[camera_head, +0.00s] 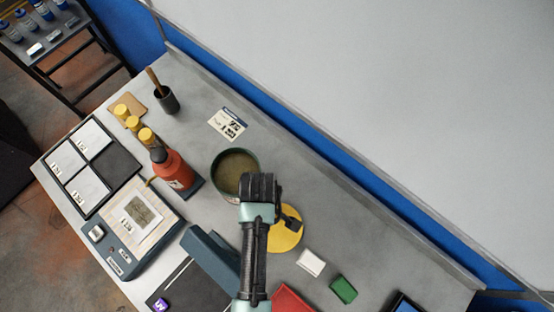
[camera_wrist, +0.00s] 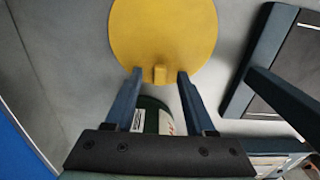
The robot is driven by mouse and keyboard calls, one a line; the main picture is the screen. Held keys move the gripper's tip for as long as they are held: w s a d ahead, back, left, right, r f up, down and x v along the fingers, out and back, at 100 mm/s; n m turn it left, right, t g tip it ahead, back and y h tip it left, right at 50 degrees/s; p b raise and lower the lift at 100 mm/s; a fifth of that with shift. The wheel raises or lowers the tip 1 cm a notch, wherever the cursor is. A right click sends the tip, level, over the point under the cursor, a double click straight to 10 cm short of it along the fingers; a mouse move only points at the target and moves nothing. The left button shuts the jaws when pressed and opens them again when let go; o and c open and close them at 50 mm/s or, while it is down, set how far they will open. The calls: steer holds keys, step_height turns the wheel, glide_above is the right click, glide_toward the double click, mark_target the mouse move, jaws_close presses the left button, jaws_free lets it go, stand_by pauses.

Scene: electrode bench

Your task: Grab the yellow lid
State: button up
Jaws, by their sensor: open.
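The yellow lid (camera_head: 286,236) is a flat round disc on the grey bench, partly hidden behind my arm in the head view. In the wrist view the yellow lid (camera_wrist: 164,30) fills the top middle, with a small yellow block-like handle at its lower edge. My gripper (camera_wrist: 155,75) is open, one finger on each side of that handle, with gaps on both sides. In the head view my gripper (camera_head: 290,224) is over the lid. I cannot tell how high the fingers are above the lid.
A round pot (camera_head: 234,164) of brownish contents stands beside the lid. A red bottle (camera_head: 174,170), a white block (camera_head: 311,262), a green block (camera_head: 343,289) and a red item (camera_head: 289,300) are nearby.

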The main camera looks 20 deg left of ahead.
steer(key=shift+f, duration=0.2)
jaws_close()
stand_by(0.4)
